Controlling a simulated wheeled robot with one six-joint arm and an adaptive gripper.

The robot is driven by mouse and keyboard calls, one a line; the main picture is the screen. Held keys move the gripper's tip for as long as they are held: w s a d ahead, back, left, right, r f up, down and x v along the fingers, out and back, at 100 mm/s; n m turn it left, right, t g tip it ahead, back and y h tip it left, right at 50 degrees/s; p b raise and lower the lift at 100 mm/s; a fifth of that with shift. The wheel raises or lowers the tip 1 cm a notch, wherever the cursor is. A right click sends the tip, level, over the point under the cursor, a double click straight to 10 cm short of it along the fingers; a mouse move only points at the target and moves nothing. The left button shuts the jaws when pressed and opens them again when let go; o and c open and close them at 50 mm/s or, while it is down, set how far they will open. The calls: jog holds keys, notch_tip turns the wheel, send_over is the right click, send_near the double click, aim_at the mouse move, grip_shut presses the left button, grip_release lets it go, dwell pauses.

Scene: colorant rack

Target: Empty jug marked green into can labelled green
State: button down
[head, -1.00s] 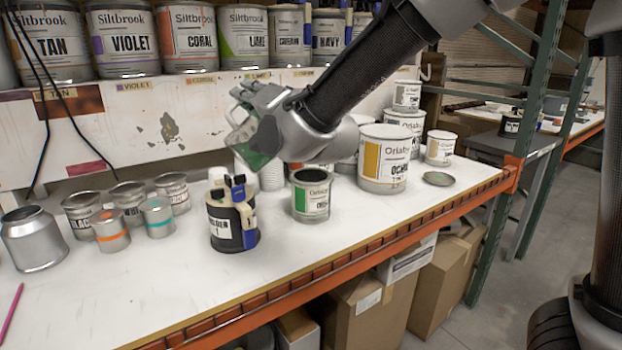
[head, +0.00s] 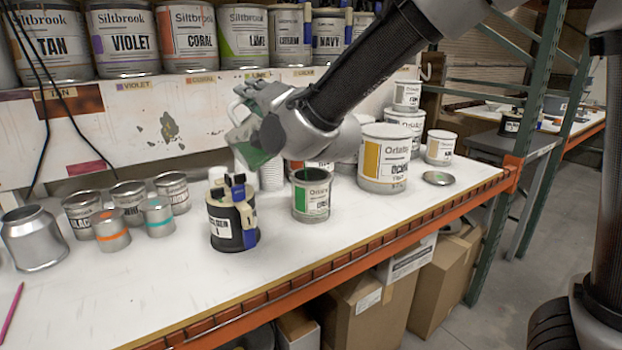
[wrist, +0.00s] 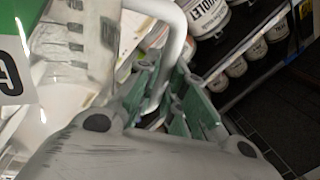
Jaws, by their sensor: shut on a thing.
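My gripper (head: 250,145) is above the bench, up and left of the open can with the green label (head: 311,196). It is shut on the handle of a pale jug (wrist: 60,95). In the wrist view the jug fills the left side, with a green-and-white label on it and its white handle between the green finger pads. The green-labelled can stands upright near the bench's front edge. Its inside looks dark green, but I cannot tell the level.
A black can with blue clips (head: 233,222) stands just left of the green-labelled can. An ochre-labelled can (head: 384,160) stands to the right, with a loose lid (head: 438,178) beyond it. Small tins and a silver jug (head: 34,240) are at left.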

jog(key=shift+w+d+f+m+p, duration=0.55)
jog(key=shift+d+f+m+p, duration=0.15)
jog(key=shift+m, duration=0.3)
dwell(3.9)
jog(key=shift+w+d+m+t, duration=0.15)
jog(key=shift+w+d+m, duration=0.2)
jog(key=shift+d, duration=0.2)
jog(key=shift+w+d+m+t, duration=0.15)
jog(key=shift+w+d+m, duration=0.2)
jog(key=shift+d, duration=0.15)
dwell(2.0)
